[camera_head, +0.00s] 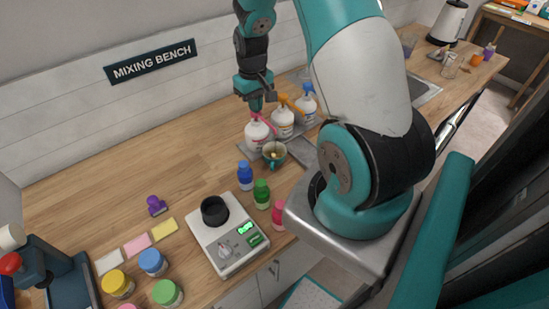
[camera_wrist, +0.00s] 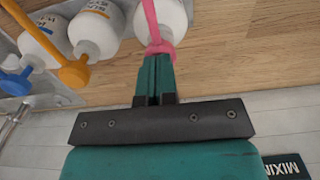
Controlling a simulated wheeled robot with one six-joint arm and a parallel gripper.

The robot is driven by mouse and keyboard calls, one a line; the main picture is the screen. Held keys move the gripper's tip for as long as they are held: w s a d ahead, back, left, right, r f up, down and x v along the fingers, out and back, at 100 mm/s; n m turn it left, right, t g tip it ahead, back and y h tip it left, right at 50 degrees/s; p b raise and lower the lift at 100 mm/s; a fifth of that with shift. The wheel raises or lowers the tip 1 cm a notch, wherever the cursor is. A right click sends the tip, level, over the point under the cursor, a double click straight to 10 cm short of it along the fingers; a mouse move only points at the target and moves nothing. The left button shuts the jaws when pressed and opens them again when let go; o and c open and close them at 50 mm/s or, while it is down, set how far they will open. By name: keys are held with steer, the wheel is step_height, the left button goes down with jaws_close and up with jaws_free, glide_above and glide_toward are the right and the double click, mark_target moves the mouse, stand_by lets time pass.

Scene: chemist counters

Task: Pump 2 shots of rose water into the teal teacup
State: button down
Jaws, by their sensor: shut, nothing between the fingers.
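The teal teacup (camera_head: 274,152) stands on a grey tray in front of the pump bottles in the head view. A white bottle with a pink pump (camera_head: 257,133) stands behind it, at the left of the row. The bottle labels are too small or cut off to read. My gripper (camera_head: 256,106) is shut and empty, pointing down over the pink pump. In the wrist view my gripper's shut fingertips (camera_wrist: 155,60) are right at the pink pump head (camera_wrist: 158,46), seemingly touching it. The teacup is not in the wrist view.
Bottles with an orange pump (camera_head: 283,122) and a blue pump (camera_head: 306,104) stand to the right of the pink one. Blue (camera_head: 245,176) and green (camera_head: 262,194) small bottles and a white scale-like device (camera_head: 228,241) stand nearer.

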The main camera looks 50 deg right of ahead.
steer(key=shift+f, duration=0.35)
steer(key=shift+r, duration=0.1)
steer(key=shift+r+p, duration=1.35)
steer(key=shift+r, duration=0.45)
step_height(320, 180, up, 6)
steer(key=p, duration=0.4)
steer(key=shift+p, duration=0.35)
